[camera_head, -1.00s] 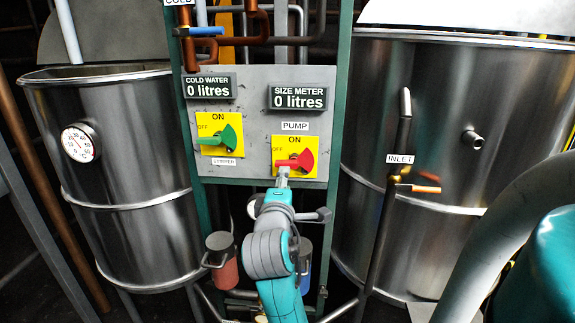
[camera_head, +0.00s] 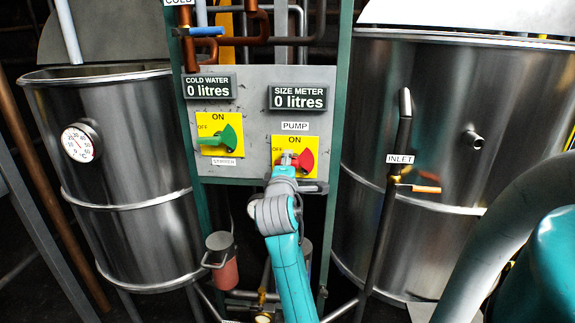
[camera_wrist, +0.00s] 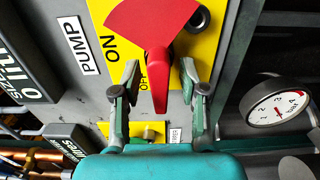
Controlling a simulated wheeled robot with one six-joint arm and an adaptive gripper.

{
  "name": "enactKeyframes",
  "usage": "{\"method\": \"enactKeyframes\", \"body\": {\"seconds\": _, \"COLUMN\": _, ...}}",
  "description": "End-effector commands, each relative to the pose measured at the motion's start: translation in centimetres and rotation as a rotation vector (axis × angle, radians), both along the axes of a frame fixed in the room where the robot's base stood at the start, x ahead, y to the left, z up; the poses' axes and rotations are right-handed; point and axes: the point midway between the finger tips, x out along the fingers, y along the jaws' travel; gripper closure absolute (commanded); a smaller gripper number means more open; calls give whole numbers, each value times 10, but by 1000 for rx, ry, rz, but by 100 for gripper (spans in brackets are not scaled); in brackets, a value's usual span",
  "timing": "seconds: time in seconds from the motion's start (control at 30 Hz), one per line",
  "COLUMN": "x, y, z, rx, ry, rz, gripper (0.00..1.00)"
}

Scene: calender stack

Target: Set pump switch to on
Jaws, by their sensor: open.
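The pump switch is a red knob (camera_head: 307,158) on a yellow plate (camera_head: 310,141) marked ON and OFF, under the PUMP label (camera_head: 295,126). In the wrist view its red handle (camera_wrist: 159,88) points down beside the OFF mark, with the red fan (camera_wrist: 150,20) above. My gripper (camera_head: 288,164) is at the switch, covering the handle end in the head view. In the wrist view my gripper (camera_wrist: 160,76) is open, with one finger on each side of the handle. Gaps show between handle and fingers.
A green switch (camera_head: 226,140) sits left on the same grey panel (camera_head: 255,115), below the displays. Steel tanks stand at left (camera_head: 130,150) and right (camera_head: 460,130). An inlet pipe (camera_head: 385,220) runs right of the panel. A pressure gauge (camera_wrist: 276,106) shows at right in the wrist view.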

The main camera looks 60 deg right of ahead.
Motion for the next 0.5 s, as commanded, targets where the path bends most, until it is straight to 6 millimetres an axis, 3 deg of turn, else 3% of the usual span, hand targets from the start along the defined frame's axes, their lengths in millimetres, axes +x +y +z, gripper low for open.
{"method": "enactKeyframes", "body": {"seconds": 0.07, "x": 0, "y": 0, "z": 0, "rx": 0, "ry": 0, "rz": 0, "gripper": 62}}
{"method": "enactKeyframes", "body": {"seconds": 0.2, "x": 0, "y": 0, "z": 0, "rx": 0, "ry": 0, "rz": 0, "gripper": 97}}
{"method": "enactKeyframes", "body": {"seconds": 0.23, "x": 0, "y": 0, "z": 0, "rx": 0, "ry": 0, "rz": 0, "gripper": 100}}
{"method": "enactKeyframes", "body": {"seconds": 0.5, "x": 0, "y": 0, "z": 0, "rx": 3, "ry": -7, "rz": 0, "gripper": 100}}
